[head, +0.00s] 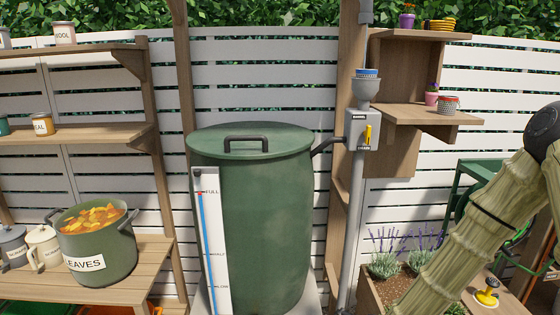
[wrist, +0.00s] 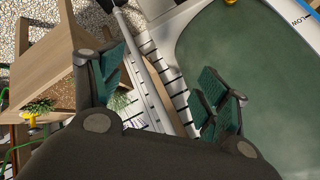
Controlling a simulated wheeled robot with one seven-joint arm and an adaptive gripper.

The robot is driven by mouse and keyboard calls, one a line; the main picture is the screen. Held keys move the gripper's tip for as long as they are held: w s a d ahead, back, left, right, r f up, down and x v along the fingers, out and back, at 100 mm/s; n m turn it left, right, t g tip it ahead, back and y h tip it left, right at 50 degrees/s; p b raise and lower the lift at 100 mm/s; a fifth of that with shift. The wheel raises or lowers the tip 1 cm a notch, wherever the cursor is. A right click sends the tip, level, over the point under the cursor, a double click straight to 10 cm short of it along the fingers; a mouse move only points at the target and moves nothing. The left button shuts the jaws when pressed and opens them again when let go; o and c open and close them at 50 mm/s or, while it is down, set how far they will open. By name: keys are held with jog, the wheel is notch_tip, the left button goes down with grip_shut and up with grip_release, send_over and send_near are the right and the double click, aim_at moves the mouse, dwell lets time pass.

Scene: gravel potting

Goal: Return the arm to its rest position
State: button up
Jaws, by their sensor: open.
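My arm (head: 465,240) reaches in from the right edge of the head view, in front of the planter and shelf side. Its pale segments slope down to the lower middle right, and its end is out of that view. In the wrist view my gripper (wrist: 163,85) is open, its two teal-padded fingers wide apart. Nothing is between the pads; a grey downpipe and white slats show behind the gap. The green rain barrel (wrist: 245,60) fills the right of the wrist view, behind the right finger.
The lidded barrel (head: 265,220) stands mid-view, with the downpipe (head: 354,215) and grey lever box (head: 361,129) beside it. At left, a pot of leaves (head: 97,264) stands on a wooden bench (head: 150,268). A planter with lavender (head: 374,295) is near my arm.

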jog(key=s+d+f+n+g, duration=0.1)
jog(key=s+f+n+g, duration=0.1)
jog(key=s+f, duration=0.4)
jog(key=s+d+f+n+g+h, duration=0.1)
jog(key=s+f+n+g, duration=0.2)
jog(key=s, duration=1.4)
jog(key=s+d+f+n+g+h, duration=0.1)
jog(key=s+f+n+g, duration=0.1)
jog(key=s+f, duration=0.8)
jog(key=shift+s+d+f+n+g, duration=0.35)
jog(key=shift+s+g, duration=0.35)
jog(key=shift+s, duration=0.25)
